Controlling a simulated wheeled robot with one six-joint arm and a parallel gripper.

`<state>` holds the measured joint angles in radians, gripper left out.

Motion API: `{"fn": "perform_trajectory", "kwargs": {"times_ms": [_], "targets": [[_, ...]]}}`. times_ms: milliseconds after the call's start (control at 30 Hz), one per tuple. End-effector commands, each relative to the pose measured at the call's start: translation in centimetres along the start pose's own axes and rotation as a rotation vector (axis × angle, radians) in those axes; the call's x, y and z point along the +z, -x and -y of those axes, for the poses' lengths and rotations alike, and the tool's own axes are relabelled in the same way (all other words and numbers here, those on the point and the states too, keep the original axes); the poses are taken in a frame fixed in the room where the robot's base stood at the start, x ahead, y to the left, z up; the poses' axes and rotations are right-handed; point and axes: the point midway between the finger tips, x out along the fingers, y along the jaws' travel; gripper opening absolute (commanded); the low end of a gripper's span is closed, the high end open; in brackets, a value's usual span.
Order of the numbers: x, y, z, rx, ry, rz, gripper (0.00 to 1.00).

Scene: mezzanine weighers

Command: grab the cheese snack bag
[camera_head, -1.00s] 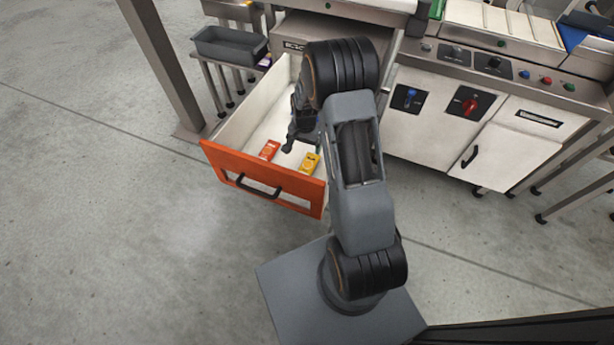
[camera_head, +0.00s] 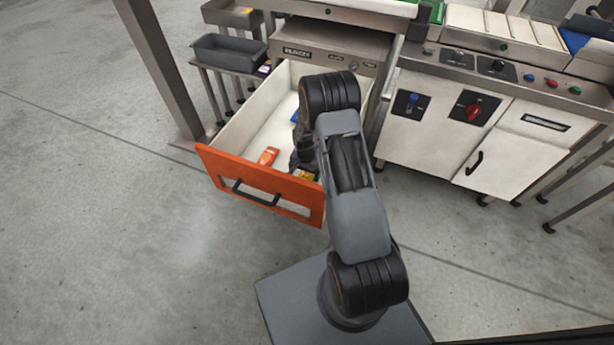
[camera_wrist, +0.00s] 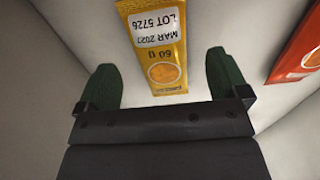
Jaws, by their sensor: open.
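A yellow snack bag (camera_wrist: 158,55) with a white date-and-lot label and a round orange picture lies on the white drawer floor. I take it for the cheese snack bag; its name is too small to read. My gripper (camera_wrist: 163,85) is open, with one green finger on each side of the bag's near end. I cannot tell if the fingers are at the bag's height. In the head view the yellow bag (camera_head: 305,175) lies near the drawer front, partly hidden by my gripper (camera_head: 303,160).
The open drawer has white walls and an orange front (camera_head: 260,187) with a dark handle. An orange-red packet (camera_head: 268,156) lies left of the yellow bag; it also shows in the wrist view (camera_wrist: 300,50). A blue item (camera_head: 295,115) lies farther back. A grey bin (camera_head: 230,53) stands behind the drawer.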

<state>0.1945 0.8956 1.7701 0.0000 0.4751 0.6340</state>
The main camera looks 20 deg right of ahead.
Motion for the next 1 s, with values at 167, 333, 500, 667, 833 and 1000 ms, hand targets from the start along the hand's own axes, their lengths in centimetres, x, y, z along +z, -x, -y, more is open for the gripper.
{"fn": "perform_trajectory", "kwargs": {"times_ms": [167, 333, 500, 667, 833, 1000], "targets": [[0.2, -2.9, 0.1, 0.001, 0.0, 0.001, 0.93], [0.2, -4.0, 0.0, 0.001, 0.0, 0.0, 0.93], [0.1, -3.9, 0.0, 0.001, 0.0, -0.001, 0.93], [0.1, -3.9, 0.0, 0.001, 0.0, 0.0, 0.78], [0.2, -3.9, 0.0, 0.001, 0.0, 0.0, 0.61], [0.1, -3.9, 0.0, 0.001, 0.0, 0.0, 0.45]]}}
